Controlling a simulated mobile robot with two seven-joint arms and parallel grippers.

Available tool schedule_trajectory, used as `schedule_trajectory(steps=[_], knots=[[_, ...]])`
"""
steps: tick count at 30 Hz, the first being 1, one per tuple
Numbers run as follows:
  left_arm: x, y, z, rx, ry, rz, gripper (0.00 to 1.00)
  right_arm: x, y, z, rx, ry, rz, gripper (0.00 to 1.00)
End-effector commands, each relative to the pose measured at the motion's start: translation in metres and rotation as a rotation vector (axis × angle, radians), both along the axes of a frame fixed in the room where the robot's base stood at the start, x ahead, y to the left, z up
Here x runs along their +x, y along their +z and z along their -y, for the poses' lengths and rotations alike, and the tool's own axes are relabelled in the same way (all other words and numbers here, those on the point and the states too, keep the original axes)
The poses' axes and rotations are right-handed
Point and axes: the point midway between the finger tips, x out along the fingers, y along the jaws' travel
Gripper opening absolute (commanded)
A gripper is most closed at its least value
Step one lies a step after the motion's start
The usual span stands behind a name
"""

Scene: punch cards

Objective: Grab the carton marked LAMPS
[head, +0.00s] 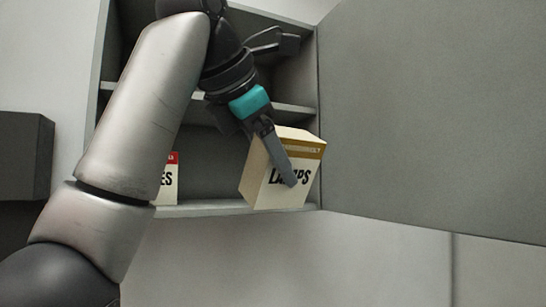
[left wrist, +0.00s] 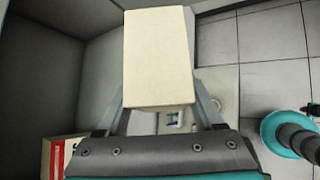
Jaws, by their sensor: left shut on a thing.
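The carton marked LAMPS (head: 306,172) is cream with a brown-yellow band along its top edge. It is at the right end of the lower shelf in the head view and sits slightly tilted. My left gripper (head: 284,160) is shut on it, with one finger across the front lettering. In the left wrist view the carton's plain cream face (left wrist: 158,55) fills the space between the two fingers (left wrist: 160,112). I cannot tell whether the carton still touches the shelf. My right gripper is not in view.
A second carton (head: 171,180), white with a red top and letters ending in ES, stands on the same shelf, partly behind my left arm. The grey cabinet shelf edge (head: 225,210) runs below both. A large grey panel (head: 430,110) is right of the opening.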

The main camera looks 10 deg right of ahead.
Motion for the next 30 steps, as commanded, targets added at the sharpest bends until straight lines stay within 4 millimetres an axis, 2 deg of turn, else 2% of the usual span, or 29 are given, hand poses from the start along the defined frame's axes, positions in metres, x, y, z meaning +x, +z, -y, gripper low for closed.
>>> schedule_trajectory(steps=[9,15,26,30], knots=[[0.0,0.004,-0.001,-0.103,0.002,-0.313,0.05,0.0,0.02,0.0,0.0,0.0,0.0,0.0],[0.0,0.003,0.0,-0.152,0.0,-0.462,0.05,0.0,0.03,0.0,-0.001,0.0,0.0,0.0],[0.001,-0.001,0.0,-0.157,0.0,-0.478,0.05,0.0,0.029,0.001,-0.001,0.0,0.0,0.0],[0.013,-0.02,-0.006,-0.158,-0.001,-0.482,0.05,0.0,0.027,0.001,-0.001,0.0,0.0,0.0]])
